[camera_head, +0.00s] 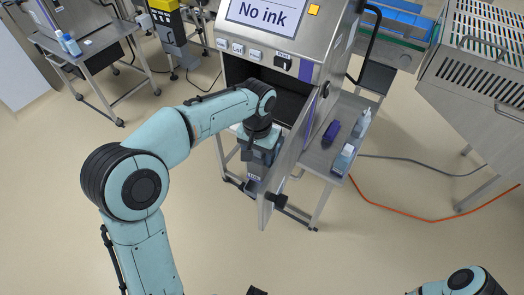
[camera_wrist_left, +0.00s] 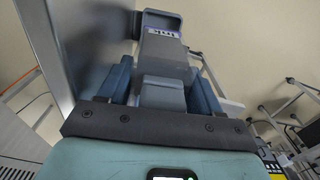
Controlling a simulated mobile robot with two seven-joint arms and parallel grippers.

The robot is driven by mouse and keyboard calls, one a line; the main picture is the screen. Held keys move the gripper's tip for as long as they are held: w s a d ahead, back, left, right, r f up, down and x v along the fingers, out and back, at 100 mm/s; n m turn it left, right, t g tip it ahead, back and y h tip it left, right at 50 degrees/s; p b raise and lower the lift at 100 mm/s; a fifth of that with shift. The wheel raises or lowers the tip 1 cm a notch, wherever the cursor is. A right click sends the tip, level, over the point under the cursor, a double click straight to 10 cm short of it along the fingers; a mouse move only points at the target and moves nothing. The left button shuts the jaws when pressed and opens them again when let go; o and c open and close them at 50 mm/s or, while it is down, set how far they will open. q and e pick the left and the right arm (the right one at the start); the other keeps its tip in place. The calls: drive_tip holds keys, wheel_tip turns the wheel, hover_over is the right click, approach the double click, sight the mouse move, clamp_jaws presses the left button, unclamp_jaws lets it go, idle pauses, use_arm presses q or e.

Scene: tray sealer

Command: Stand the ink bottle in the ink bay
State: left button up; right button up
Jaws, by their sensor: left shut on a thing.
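My left gripper (camera_head: 258,160) points down in front of the printer cabinet, beside its open door (camera_head: 284,170). In the left wrist view its two blue fingers (camera_wrist_left: 163,88) are shut on a grey block, which I take as the ink bottle (camera_wrist_left: 163,94). A grey part with a small label (camera_wrist_left: 160,38) shows just beyond the fingertips. I cannot tell whether it belongs to the bottle or to the ink bay. The label also shows under the gripper in the head view. The ink bay is not clearly seen. The right gripper is not clearly shown.
The cabinet screen (camera_head: 265,14) reads "No ink". A red cable (camera_head: 430,219) crosses the floor at right. The floor in front is mostly clear.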

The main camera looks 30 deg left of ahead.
use_arm(q)
drive_tip(key=shift+f+b, duration=1.6)
drive_tip(key=shift+f, duration=0.7)
use_arm(e)
drive_tip(key=f, duration=0.1)
drive_tip(key=s+f, duration=0.1)
drive_tip(key=f, duration=0.2)
drive_tip(key=shift+s, duration=0.35)
use_arm(q)
drive_tip(key=shift+f, duration=0.15)
use_arm(e)
drive_tip(key=shift+r, duration=0.25)
use_arm(q)
drive_tip(key=shift+f, duration=0.2)
use_arm(e)
drive_tip(key=shift+f, duration=0.15)
use_arm(q)
drive_tip(key=shift+f+b, duration=0.3)
drive_tip(key=shift+f, duration=0.3)
use_arm(e)
drive_tip(key=shift+s+f, duration=0.1)
drive_tip(key=shift+f, duration=0.25)
use_arm(q)
drive_tip(key=shift+f, duration=0.35)
use_arm(e)
drive_tip(key=shift+f, duration=0.2)
